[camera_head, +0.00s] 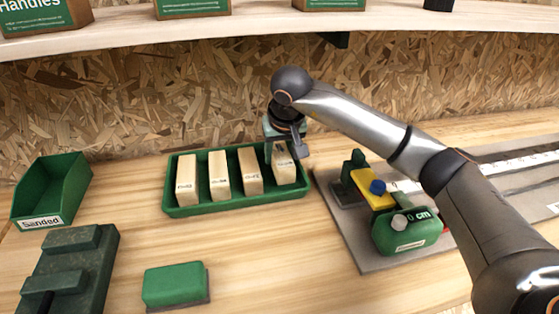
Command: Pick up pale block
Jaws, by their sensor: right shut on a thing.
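Several pale wooden blocks stand side by side in a green tray (240,204) on the bench. From the left they are a first block (187,180), a second block (219,176), a third block (250,171) and a rightmost block (283,166). My right gripper (283,150) points down over the rightmost block and is shut on its upper end. That block still appears to be within the tray; whether it touches the tray floor I cannot tell. The gripper hides part of its top. My left gripper is not in view.
A green bin labelled Sanded (50,193) stands at the left. A green sanding block (175,285) and a dark green vise-like tool (68,268) lie in front. A measuring stop (405,232) with a rail is at the right. A shelf (250,28) runs above.

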